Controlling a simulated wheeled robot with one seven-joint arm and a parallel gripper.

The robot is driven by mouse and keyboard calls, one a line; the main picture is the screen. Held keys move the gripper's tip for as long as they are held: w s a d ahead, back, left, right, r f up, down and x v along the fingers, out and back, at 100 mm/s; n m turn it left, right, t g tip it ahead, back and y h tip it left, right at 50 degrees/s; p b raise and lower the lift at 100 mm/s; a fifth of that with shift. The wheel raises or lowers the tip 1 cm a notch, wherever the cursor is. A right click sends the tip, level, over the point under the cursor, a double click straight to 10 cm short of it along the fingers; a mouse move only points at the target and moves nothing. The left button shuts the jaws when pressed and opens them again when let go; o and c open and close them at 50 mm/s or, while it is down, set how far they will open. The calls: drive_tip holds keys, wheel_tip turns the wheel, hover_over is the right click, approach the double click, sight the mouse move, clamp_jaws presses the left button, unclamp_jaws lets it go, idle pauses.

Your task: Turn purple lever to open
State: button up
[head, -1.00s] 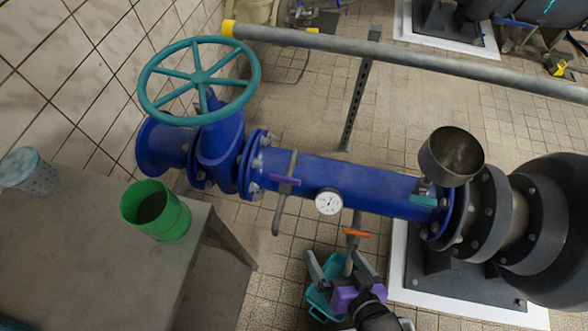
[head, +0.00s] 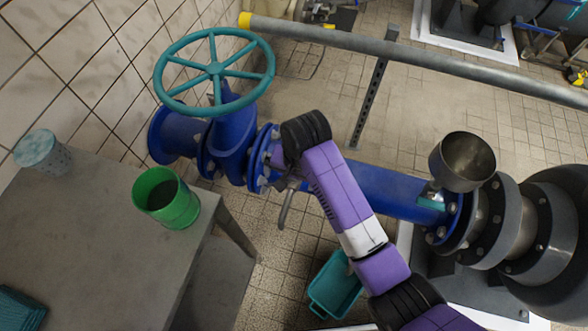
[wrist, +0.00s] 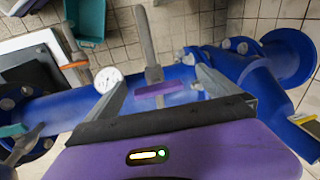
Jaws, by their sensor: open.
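The purple lever (wrist: 157,88) is a short flat bar across a grey valve pipe on the blue pipe (wrist: 45,108). In the wrist view it lies between the fingers of my gripper (wrist: 160,78), which is open, one finger on each side. I cannot tell whether either finger touches it. The grey pipe stub (wrist: 146,40) extends up past the lever in that view. In the head view my arm covers the purple lever and my fingers; the lower bend of the grey stub (head: 287,208) shows beside the arm on the blue pipe (head: 385,190).
A white gauge (wrist: 108,80) and an orange lever (wrist: 74,65) sit left of my fingers. A teal handwheel (head: 214,72) rises above the valve. A metal funnel (head: 463,160) stands at the right. A table (head: 100,230) carries a green container (head: 166,198). A teal crate (head: 335,285) lies on the floor.

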drive_tip(key=shift+m+g+h, duration=0.3)
drive_tip(key=shift+g+h, duration=0.3)
drive_tip(key=shift+h, duration=0.1)
drive_tip(key=w+r, duration=0.2)
drive_tip(key=r, duration=0.1)
drive_tip(key=w+d+r, duration=0.1)
drive_tip(key=r, duration=0.1)
drive_tip(key=shift+d, duration=0.1)
drive_tip(key=shift+f+b, duration=0.35)
drive_tip(key=shift+f, duration=3.45)
drive_tip(key=shift+c, duration=0.2)
drive_tip(key=c, duration=1.3)
drive_tip(key=shift+o, duration=0.2)
